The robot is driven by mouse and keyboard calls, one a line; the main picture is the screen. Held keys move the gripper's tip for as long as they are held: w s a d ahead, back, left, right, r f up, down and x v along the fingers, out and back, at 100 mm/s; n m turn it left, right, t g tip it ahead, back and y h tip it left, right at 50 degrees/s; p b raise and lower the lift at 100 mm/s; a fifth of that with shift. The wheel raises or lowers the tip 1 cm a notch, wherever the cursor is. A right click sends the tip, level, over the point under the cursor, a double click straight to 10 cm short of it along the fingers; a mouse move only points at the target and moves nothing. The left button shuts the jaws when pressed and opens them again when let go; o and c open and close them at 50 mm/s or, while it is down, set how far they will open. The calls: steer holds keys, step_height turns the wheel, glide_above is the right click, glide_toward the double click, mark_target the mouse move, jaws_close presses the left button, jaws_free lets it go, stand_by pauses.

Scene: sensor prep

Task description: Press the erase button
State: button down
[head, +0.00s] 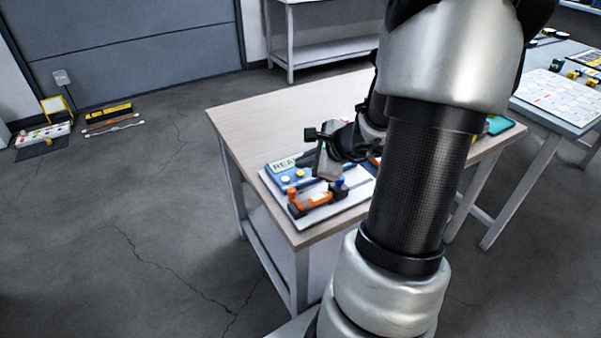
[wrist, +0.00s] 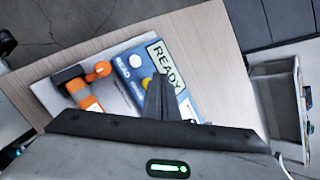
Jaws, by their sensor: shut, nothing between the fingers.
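A blue device (head: 274,176) with a pale display reading READY (head: 284,165) lies on a white board on the wooden table; the wrist view also shows the blue device (wrist: 130,66) and its display (wrist: 166,66). A white button (wrist: 135,60) and a yellow button (wrist: 147,83) show on its face. The lettering beside them is partly legible as "READ"; I cannot tell which is the erase button. My gripper (wrist: 160,88) is shut and empty, over the device in the wrist view, hiding part of its face. I cannot tell whether it touches.
An orange and black tool (head: 312,198) lies beside the device on the white board (head: 346,203). The wooden table (head: 250,112) is clear behind the device. My arm hides the table's right part. Another table (head: 553,110) with a white sheet stands at the right.

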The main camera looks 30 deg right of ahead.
mark_target(304, 177)
steer(key=shift+f+b, duration=0.45)
steer(key=shift+b, duration=0.05)
steer(key=shift+f, duration=0.4)
stand_by(0.7)
steer(key=shift+r, duration=0.1)
steer(key=shift+r+p, duration=0.6)
steer(key=shift+r, duration=0.15)
step_height(304, 177, up, 5)
steer(key=p, duration=0.4)
stand_by(0.9)
